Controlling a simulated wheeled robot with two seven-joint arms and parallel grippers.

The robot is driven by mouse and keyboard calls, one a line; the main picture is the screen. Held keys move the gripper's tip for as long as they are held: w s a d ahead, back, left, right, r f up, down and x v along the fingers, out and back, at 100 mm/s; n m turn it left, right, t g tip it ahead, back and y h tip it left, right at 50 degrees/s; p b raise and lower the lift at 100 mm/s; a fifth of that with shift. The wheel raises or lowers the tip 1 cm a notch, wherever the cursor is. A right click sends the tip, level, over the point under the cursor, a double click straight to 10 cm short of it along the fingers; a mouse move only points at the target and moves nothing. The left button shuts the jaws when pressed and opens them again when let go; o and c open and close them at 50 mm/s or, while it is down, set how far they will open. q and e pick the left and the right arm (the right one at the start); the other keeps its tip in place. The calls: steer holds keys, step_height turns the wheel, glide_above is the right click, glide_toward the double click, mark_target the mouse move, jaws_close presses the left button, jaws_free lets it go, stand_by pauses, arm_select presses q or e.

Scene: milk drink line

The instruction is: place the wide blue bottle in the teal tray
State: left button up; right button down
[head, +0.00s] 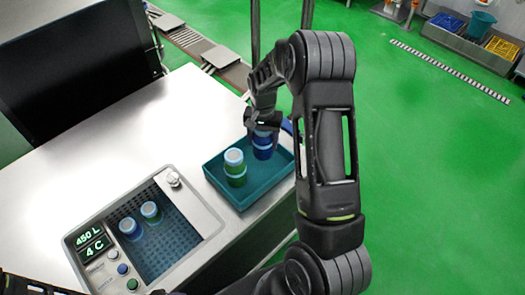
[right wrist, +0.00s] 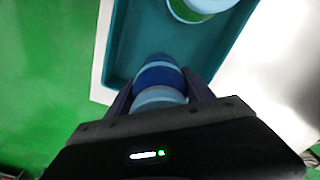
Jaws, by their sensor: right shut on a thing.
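The blue bottle (head: 263,152) is upright inside the outline of the teal tray (head: 243,203), on its far right side. My right gripper (head: 264,121) is shut on it from above. In the right wrist view the blue bottle (right wrist: 158,78) shows between the two fingers, over the teal tray (right wrist: 122,45). I cannot tell whether its base touches the tray floor. A green bottle with a pale top (head: 235,170) stands in the tray just left of the blue one. My left gripper is not in view.
Two blue bottles with pale tops (head: 130,230) (head: 151,213) stand in the sunken perforated basin (head: 182,236) at the front left. A small tap-like fitting (head: 173,178) is at its back corner. A dark panel (head: 75,65) stands behind. The counter (head: 120,145) between is clear.

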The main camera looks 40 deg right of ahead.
mark_target(263, 148)
steer(key=shift+r, duration=0.1)
steer(key=shift+f+b, duration=1.15)
steer(key=shift+f, duration=0.75)
steer(key=shift+f, duration=0.2)
steer(key=shift+c, duration=2)
jaws_free()
steer(key=shift+r, duration=0.2)
step_height(263, 148, up, 12)
steer(key=p, duration=0.7)
